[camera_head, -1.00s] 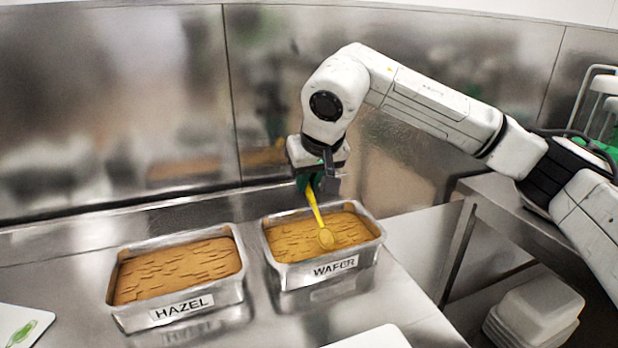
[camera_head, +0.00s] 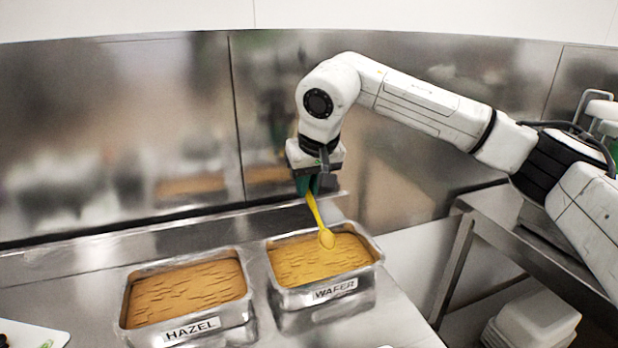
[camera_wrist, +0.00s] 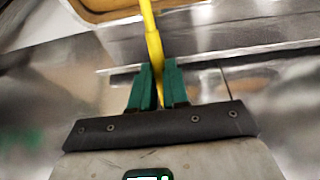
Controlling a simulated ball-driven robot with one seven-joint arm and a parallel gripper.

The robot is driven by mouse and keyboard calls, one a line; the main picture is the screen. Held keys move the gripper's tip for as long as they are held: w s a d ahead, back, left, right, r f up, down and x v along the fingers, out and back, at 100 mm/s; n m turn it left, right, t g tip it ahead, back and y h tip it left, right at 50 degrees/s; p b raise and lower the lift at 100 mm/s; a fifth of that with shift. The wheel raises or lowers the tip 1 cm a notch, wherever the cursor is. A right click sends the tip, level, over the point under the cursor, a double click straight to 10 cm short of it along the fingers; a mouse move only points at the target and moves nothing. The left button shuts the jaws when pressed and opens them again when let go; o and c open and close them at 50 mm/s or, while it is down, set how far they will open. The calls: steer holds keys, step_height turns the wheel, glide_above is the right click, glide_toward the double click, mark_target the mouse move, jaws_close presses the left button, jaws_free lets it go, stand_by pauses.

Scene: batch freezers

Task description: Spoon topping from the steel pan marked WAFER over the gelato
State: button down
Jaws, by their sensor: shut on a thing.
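The steel pan marked WAFER (camera_head: 322,292) stands on the steel counter, filled with a tan topping in thin flakes. My gripper (camera_head: 309,188) is above the pan's back edge, its green fingers shut on the handle of a yellow spoon (camera_head: 318,221). The spoon slants down over the pan with its bowl in front of the topping; I cannot tell whether it touches. In the wrist view the green fingers (camera_wrist: 158,88) pinch the yellow handle (camera_wrist: 153,45), and a pan's rim shows at the top. No gelato is identifiable in view.
A second steel pan marked HAZEL (camera_head: 190,322) stands close to the left. A steel wall (camera_head: 120,140) rises behind the counter. A white board (camera_head: 35,334) lies at the lower left. Stacked white tubs (camera_head: 535,318) sit lower right, beyond the counter's right edge.

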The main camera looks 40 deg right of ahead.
steer(key=shift+w+d+r+g+y+p, duration=0.2)
steer(key=shift+w+g+p, duration=0.25)
steer(key=shift+p, duration=0.75)
steer(key=shift+w+d+r+g+y+p, duration=0.1)
steer(key=shift+w+g+y+p, duration=0.15)
steer(key=shift+g+p, duration=0.6)
steer(key=shift+w+f+p, duration=0.15)
steer(key=shift+w+p, duration=0.05)
steer(key=shift+p, duration=0.75)
